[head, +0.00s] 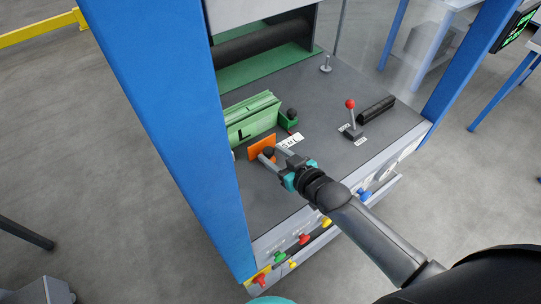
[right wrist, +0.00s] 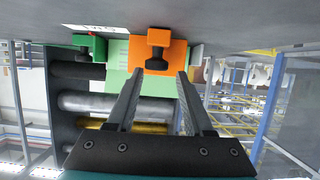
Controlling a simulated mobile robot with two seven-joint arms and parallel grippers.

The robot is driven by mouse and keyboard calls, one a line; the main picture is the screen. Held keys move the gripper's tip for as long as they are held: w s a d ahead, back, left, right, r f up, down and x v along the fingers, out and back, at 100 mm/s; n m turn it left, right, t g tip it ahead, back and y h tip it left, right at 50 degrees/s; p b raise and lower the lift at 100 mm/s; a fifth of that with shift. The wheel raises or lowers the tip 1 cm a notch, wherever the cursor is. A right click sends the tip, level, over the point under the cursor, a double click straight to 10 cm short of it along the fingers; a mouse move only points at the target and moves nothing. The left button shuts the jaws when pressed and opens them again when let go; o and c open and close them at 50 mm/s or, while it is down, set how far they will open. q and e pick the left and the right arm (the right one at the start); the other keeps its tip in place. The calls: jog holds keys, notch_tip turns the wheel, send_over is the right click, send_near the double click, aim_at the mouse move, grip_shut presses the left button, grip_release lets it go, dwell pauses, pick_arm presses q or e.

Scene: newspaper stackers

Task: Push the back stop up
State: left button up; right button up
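An orange stop block (head: 262,147) with a dark knob stands on the grey machine bed, in front of the green guide marked L (head: 250,120). In the right wrist view the orange block (right wrist: 168,44) is upside down, its dark knob (right wrist: 157,63) facing me. My right gripper (head: 272,155) is open, its fingers reaching to either side of that knob; I cannot tell whether they touch it. It also shows in the right wrist view (right wrist: 158,82). A green block with a black knob (head: 291,116) stands behind, beside the guide. I cannot make out my left gripper.
A red-topped lever (head: 350,105) and a black handle (head: 376,110) stand to the right on the bed. A blue post (head: 165,110) rises at left. Coloured buttons (head: 304,239) line the front edge. The bed's middle and front are mostly clear.

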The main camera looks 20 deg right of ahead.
jog(key=c, duration=0.7)
jog(key=shift+s+a, duration=0.1)
grip_shut()
jog(key=shift+a, duration=0.1)
jog(key=o, duration=1)
grip_release()
jog(key=shift+d, duration=0.2)
jog(key=shift+o, duration=0.2)
jog(key=p+v, duration=0.3)
jog(key=v, duration=1.4)
jog(key=shift+a+p, duration=0.3)
jog(key=shift+a, duration=0.05)
jog(key=shift+s+r, duration=0.1)
jog(key=shift+r, duration=0.05)
